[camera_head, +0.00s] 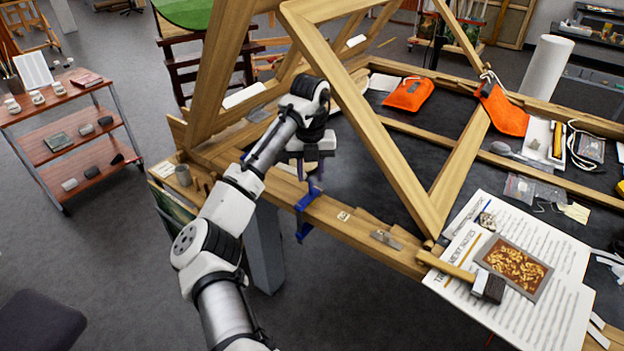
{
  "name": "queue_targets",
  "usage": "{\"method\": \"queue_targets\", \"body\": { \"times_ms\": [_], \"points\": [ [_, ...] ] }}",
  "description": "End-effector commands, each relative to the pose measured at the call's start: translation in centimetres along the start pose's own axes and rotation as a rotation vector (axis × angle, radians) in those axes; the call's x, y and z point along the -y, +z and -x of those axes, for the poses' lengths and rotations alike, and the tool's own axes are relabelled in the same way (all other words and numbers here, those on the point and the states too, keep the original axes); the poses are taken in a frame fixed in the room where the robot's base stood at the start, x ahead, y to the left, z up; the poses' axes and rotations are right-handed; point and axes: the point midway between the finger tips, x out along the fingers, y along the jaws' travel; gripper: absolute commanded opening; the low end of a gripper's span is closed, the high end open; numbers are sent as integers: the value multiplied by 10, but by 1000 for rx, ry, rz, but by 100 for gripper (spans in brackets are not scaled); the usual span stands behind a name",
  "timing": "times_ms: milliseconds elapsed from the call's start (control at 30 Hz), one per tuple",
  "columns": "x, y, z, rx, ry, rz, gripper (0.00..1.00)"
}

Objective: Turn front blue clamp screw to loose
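A blue clamp (304,203) sits on the front wooden rail (345,220) of the worktable, its lower part hanging below the rail's edge. Its upper end is close under my gripper (312,174). My arm reaches in from the bottom left, and my gripper points down over the clamp. The fingers are small and dark here. I cannot tell whether they touch the clamp's screw or are open or shut. The screw itself is not clearly seen.
Large diagonal wooden beams (365,110) stand just right of and behind my gripper. A hammer (465,276) and printed sheets (530,310) lie at the right front. Orange pouches (408,94) lie farther back. A red-brown cart (85,140) stands left, with open floor between.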

Motion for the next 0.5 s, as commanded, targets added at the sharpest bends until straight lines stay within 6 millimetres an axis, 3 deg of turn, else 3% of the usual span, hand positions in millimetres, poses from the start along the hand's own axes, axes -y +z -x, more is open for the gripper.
{"method": "queue_targets", "body": {
  "times_ms": [200,500],
  "points": [
    [1,0,-25,0,-2,0,32],
    [0,0,-32,2,0,0,32]
  ]
}}
